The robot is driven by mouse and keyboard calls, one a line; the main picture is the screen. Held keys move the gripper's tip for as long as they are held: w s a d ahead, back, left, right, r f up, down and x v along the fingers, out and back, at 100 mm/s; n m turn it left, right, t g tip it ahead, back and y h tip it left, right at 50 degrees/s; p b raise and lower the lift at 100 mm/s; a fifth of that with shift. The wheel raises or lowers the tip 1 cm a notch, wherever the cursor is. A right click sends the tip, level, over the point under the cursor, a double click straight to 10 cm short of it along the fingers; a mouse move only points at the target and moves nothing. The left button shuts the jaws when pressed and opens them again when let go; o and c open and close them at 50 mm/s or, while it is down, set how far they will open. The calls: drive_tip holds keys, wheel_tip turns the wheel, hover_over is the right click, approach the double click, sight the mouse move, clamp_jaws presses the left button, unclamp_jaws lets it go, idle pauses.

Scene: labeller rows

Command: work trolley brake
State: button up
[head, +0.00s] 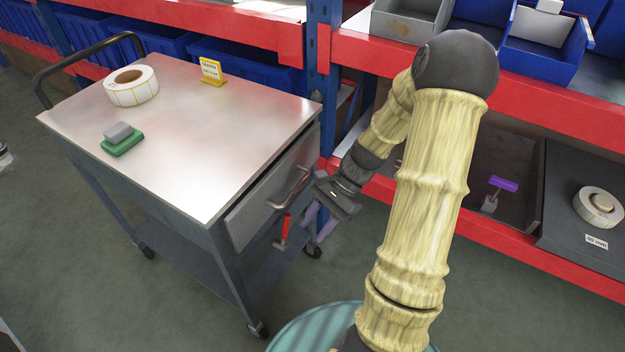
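The work trolley (190,120) has a grey metal top and stands at the left. A drawer front (250,212) with a metal bar handle (290,190) is on its near right side. A red lever (285,228) hangs below the handle by that side; I take it for the brake. My gripper (318,221) is just right of the handle and lever, pointing down. Its purple fingers look apart with nothing seen between them. I cannot tell whether it touches the trolley.
A label roll (140,94), a grey block on a green base (122,143) and a yellow sign (211,72) are on the trolley top. Red-beamed shelving (480,70) with blue bins stands behind and right. Floor is open at lower left.

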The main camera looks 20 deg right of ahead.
wheel_tip(320, 180, up, 15)
drive_tip(key=s+a+n+t+h+p, duration=0.1)
drive_tip(key=s+a+n+h+p, duration=0.1)
drive_tip(key=n+h+p, duration=0.4)
drive_tip(key=n+p, duration=0.1)
drive_tip(key=p, duration=0.4)
drive_tip(key=shift+s, duration=0.15)
drive_tip(key=shift+f, duration=0.1)
drive_tip(key=shift+c, duration=0.3)
drive_tip(key=shift+s+a+r+n, duration=0.15)
drive_tip(key=shift+r+n, duration=0.05)
drive_tip(key=shift+n, duration=0.3)
drive_tip(key=c, duration=0.7)
drive_tip(key=shift+a+r+n+t+h, duration=0.2)
drive_tip(key=shift+r+n+t+h, duration=0.1)
drive_tip(key=shift+n+h, duration=0.1)
clamp_jaws()
drive_tip(key=r+n+t, duration=0.1)
drive_tip(key=a+r+n+t+h, duration=0.1)
drive_tip(key=n, duration=0.1)
drive_tip(key=a+r+n+t, duration=0.1)
drive_tip(key=r+n, duration=0.1)
drive_tip(key=shift+s+a+h, duration=0.1)
drive_tip(key=shift+s+h, duration=0.2)
